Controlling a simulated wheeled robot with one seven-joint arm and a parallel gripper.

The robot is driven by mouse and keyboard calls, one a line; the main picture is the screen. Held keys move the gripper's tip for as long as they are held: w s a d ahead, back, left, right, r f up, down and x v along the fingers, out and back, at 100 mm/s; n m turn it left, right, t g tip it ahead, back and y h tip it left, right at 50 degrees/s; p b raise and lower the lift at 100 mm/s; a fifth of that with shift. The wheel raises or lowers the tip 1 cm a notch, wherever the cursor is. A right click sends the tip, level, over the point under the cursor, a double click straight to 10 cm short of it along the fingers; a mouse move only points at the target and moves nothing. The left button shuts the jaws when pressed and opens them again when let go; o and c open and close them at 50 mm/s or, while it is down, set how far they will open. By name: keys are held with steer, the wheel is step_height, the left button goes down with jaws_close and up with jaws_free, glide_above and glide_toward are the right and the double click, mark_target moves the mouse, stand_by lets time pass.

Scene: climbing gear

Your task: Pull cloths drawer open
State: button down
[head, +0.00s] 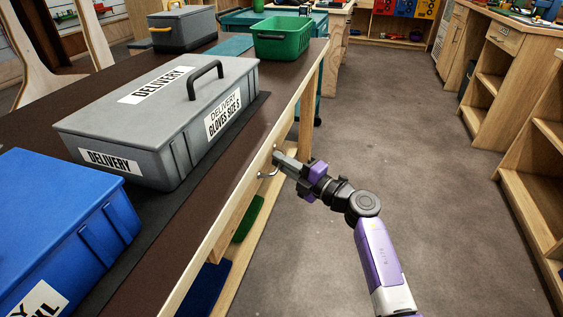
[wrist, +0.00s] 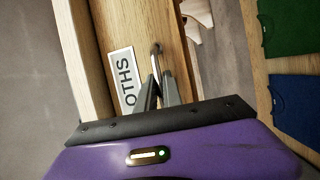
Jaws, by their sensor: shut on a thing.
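The cloths drawer (wrist: 143,27) has a light wood front under the table edge. In the head view my gripper (head: 276,160) reaches the table's side from the aisle. I see no clear gap around the drawer front; the drawer's inside is hidden.
A grey delivery box (head: 120,125), a blue box (head: 60,220) and a green basket (head: 280,40) stand on the dark table top. Folded green (wrist: 290,25) and blue (wrist: 296,105) cloths lie on a lower shelf. The aisle floor (head: 420,170) is clear; wooden shelves stand right.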

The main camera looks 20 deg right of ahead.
steer(key=s+d+p, duration=0.3)
steer(key=s+d, duration=0.6)
steer(key=d, duration=0.3)
steer(key=s+d+p, duration=0.4)
steer(key=s+d, duration=0.5)
steer(key=d, duration=0.3)
steer(key=shift+d, duration=0.4)
steer(key=shift+s, duration=0.1)
steer(key=c, duration=1.5)
jaws_free()
steer(key=shift+d, duration=0.1)
steer(key=p+v, duration=0.1)
steer(key=v, duration=0.6)
steer(key=shift+s+d, duration=0.15)
steer(key=shift+s, duration=0.15)
